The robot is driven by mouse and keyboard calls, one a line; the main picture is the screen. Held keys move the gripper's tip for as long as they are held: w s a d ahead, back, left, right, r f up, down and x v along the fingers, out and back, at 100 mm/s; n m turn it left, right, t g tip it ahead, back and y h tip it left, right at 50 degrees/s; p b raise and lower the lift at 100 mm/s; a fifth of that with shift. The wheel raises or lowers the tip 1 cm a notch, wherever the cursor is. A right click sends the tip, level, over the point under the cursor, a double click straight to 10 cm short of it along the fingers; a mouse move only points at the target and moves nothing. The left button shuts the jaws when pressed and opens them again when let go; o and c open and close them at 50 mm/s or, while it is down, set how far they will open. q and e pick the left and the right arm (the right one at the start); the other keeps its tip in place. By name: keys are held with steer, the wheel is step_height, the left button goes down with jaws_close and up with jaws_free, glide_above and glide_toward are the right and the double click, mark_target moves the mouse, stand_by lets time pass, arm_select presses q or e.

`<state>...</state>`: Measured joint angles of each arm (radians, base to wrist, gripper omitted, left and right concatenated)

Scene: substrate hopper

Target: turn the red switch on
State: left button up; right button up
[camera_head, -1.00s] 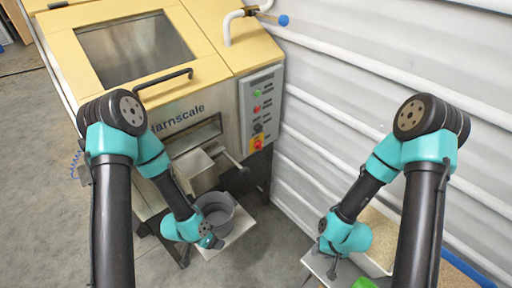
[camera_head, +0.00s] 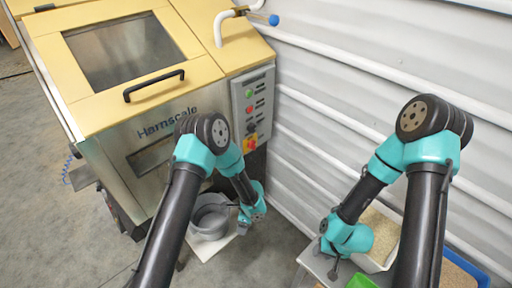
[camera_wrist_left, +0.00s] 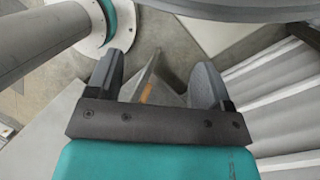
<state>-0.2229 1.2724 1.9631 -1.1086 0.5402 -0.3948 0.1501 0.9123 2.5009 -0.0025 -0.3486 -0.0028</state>
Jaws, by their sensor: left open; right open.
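The control panel (camera_head: 252,108) is on the right front of the yellow and steel machine. Near its bottom is a red switch on a yellow plate (camera_head: 250,143); its exact setting is too small to read. My left gripper (camera_head: 246,217) is below the panel, beside the grey bucket, apart from the switch. In the left wrist view its two fingers (camera_wrist_left: 160,78) are spread with nothing clearly held between them. My right gripper (camera_head: 332,268) is open over the grey bench at the lower right, far from the panel.
The grey bucket (camera_head: 210,216) stands on a pale platform below the machine. A black handle (camera_head: 155,86) crosses the yellow lid. The white ribbed wall (camera_head: 340,70) runs close to the panel's right. A tray of grainy material (camera_head: 378,236) and a green object (camera_head: 362,282) are at lower right.

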mark_target(255, 147)
arm_select(q)
steer(key=w+d+r+m+t+y, duration=0.3)
steer(key=w+d+r+t+y, duration=0.15)
steer(key=w, duration=0.35)
steer(key=w+d+r+m+t+y, duration=0.35)
steer(key=w+t, duration=0.25)
steer(key=w, duration=0.3)
steer(key=w+d+r+t+y, duration=0.1)
steer(key=d+r+t+y, duration=0.1)
steer(key=d+r+t, duration=0.2)
steer(key=d+r, duration=0.3)
steer(key=shift+w+d+r+y, duration=0.3)
steer(key=shift+w, duration=0.05)
steer(key=shift+a+t, duration=0.1)
steer(key=shift+t, duration=0.15)
steer(key=x, duration=1.7)
steer(key=shift+w+a+f, duration=0.1)
steer(key=shift+w, duration=0.05)
steer(key=c, duration=0.9)
